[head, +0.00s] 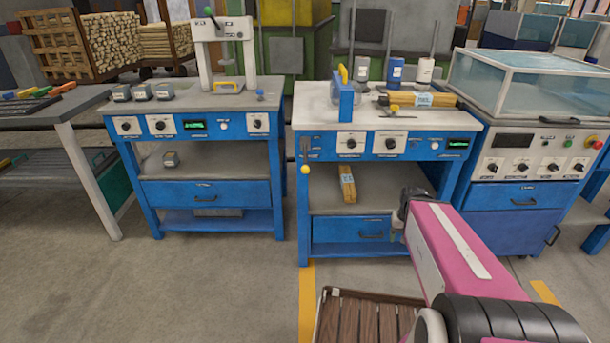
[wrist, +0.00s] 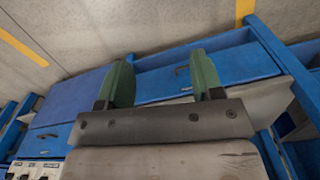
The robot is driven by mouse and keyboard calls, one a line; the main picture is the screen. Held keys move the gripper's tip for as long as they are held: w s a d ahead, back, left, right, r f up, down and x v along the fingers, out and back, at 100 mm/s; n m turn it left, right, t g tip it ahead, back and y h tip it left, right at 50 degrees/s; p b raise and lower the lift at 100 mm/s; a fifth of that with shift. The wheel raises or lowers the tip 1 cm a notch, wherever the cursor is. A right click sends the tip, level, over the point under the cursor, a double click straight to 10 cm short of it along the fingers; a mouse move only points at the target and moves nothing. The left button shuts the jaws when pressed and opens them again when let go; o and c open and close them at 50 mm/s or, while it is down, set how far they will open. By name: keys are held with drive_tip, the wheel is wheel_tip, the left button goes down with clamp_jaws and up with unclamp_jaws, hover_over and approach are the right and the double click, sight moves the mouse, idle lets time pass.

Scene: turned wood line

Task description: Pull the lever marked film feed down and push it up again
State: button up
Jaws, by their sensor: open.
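A lever with a yellow ball knob (head: 305,169) is on the left end of the front of the middle blue workbench (head: 305,235). Its arm runs below a dark plate beside the control panel. I cannot read its marking, and I cannot tell whether it is up or down. My gripper (head: 398,228) is in front of the bench's lower drawer, low and to the right of the lever, and does not touch it. In the wrist view my gripper (wrist: 162,82) shows two green fingers apart with nothing between them. The lever is not seen there.
A slatted wooden pallet (head: 365,318) is on the floor near my arm. A second blue bench (head: 205,192) stands left and a glass-covered machine (head: 525,85) right. Floor left of the pallet is clear.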

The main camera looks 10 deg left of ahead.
sight(306, 169)
drive_tip(key=w+a+r+n+t+y, duration=0.15)
drive_tip(key=w+a+t, duration=0.25)
drive_tip(key=a, duration=0.4)
drive_tip(key=w+a+n+t+y, duration=0.1)
drive_tip(key=w+a+t+y, duration=0.2)
drive_tip(key=a, duration=0.5)
drive_tip(key=w+a+r+n+t, duration=0.1)
drive_tip(key=w+a+n+t, duration=0.1)
drive_tip(key=w+a+t, duration=0.45)
drive_tip(key=s+a+r+m+t+h, duration=0.25)
drive_tip(key=s+a+r+t, duration=0.2)
drive_tip(key=a, duration=0.25)
drive_tip(key=s+a+r+m+t+h, duration=0.1)
drive_tip(key=s+a+r+t+h, duration=0.3)
drive_tip(key=a, duration=0.3)
drive_tip(key=shift+m+y, duration=0.3)
drive_tip(key=shift+y, duration=0.3)
drive_tip(key=x, duration=0.9)
drive_tip(key=shift+w+a, duration=0.1)
drive_tip(key=shift+w, duration=0.3)
drive_tip(key=shift+r, duration=0.1)
clamp_jaws()
